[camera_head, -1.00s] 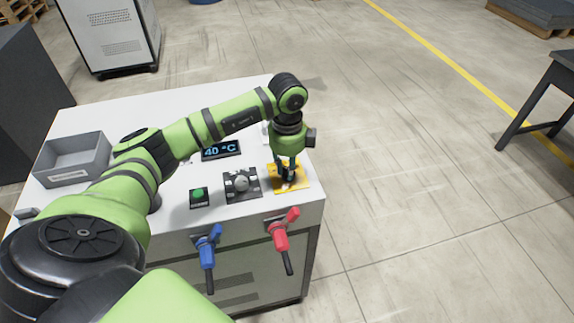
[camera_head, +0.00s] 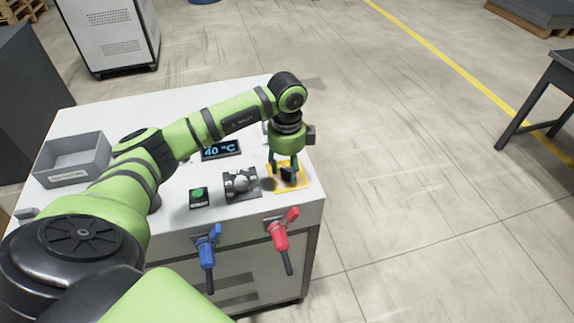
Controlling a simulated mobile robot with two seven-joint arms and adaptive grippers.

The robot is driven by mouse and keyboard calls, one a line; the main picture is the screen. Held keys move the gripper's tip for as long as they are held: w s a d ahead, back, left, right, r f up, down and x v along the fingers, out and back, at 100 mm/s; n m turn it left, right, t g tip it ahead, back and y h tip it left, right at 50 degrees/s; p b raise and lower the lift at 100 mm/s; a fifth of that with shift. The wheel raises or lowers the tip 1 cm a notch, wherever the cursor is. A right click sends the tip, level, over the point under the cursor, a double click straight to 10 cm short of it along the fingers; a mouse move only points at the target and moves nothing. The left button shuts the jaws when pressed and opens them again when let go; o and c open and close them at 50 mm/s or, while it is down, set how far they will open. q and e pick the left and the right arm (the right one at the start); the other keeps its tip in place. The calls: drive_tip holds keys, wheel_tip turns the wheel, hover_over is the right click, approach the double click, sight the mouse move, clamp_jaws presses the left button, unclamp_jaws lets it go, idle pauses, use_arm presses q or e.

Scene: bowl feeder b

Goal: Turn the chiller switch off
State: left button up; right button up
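A yellow plate (camera_head: 303,185) with a dark knob (camera_head: 287,174) on it lies near the right front corner of the white cabinet top. It looks like a rotary switch, but I cannot read a label. My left gripper (camera_head: 283,178) points down over this plate, with its fingers apart, one on each side of the dark knob. I cannot tell whether the fingers touch it. The fingers partly hide the knob, so its exact position is unclear. My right gripper is not in view.
Left of the yellow plate are a black plate with a grey knob (camera_head: 241,184) and a green button (camera_head: 198,192). A display (camera_head: 221,150) reads 40 °C. Blue (camera_head: 207,254) and red (camera_head: 281,240) valve handles stick out in front. A grey bin (camera_head: 72,160) stands left.

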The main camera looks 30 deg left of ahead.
sight(287, 170)
use_arm(q)
wheel_tip(287, 170, up, 12)
idle(0.6)
idle(0.5)
